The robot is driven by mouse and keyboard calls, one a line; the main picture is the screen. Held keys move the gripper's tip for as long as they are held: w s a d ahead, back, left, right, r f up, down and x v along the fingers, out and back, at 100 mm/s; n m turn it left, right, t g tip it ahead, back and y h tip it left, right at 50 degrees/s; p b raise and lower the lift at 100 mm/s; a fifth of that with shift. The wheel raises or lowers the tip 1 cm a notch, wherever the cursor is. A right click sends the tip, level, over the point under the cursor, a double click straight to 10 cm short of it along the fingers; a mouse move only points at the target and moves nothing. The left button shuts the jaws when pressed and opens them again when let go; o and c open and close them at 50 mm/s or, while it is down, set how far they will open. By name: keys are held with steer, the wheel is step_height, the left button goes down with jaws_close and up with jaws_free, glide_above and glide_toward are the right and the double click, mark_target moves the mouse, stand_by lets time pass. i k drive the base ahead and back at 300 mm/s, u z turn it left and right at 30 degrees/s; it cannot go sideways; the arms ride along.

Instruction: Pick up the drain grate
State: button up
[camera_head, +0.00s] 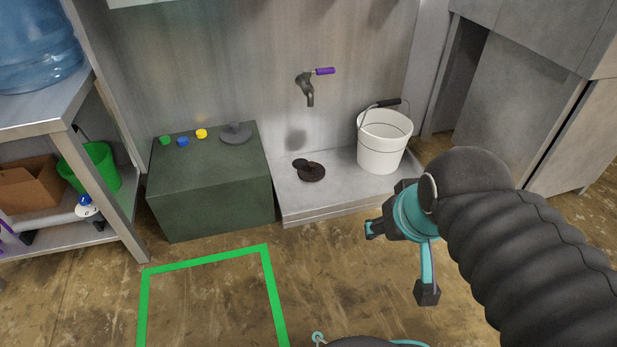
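Below the wall tap (309,90), a dark reddish-brown round piece (312,172) lies on the low grey ledge (340,196), with a smaller dark round patch (300,163) at its upper left. A grey disc with a raised middle (236,135) lies on top of the dark green box (210,185). I cannot tell for sure which of these is the drain grate. My gripper (401,262), teal and black, is in front of the ledge at the right. Its fingers are spread wide with nothing between them, apart from all these pieces.
A white bucket (381,148) with a black-gripped handle stands on the ledge's right. Green (165,140), blue (183,142) and yellow (201,133) pieces lie on the box. A metal shelf (40,120) is at left. The floor inside the green outline (205,259) is clear.

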mark_target(311, 171)
steer(key=u, duration=0.05)
steer(key=k, duration=0.65)
steer(key=u, duration=0.7)
steer(key=i, duration=0.7)
steer(key=u, duration=0.85)
steer(key=i, duration=0.75)
steer(key=z, duration=0.65)
steer(key=i, duration=0.8)
steer(key=z, duration=0.7)
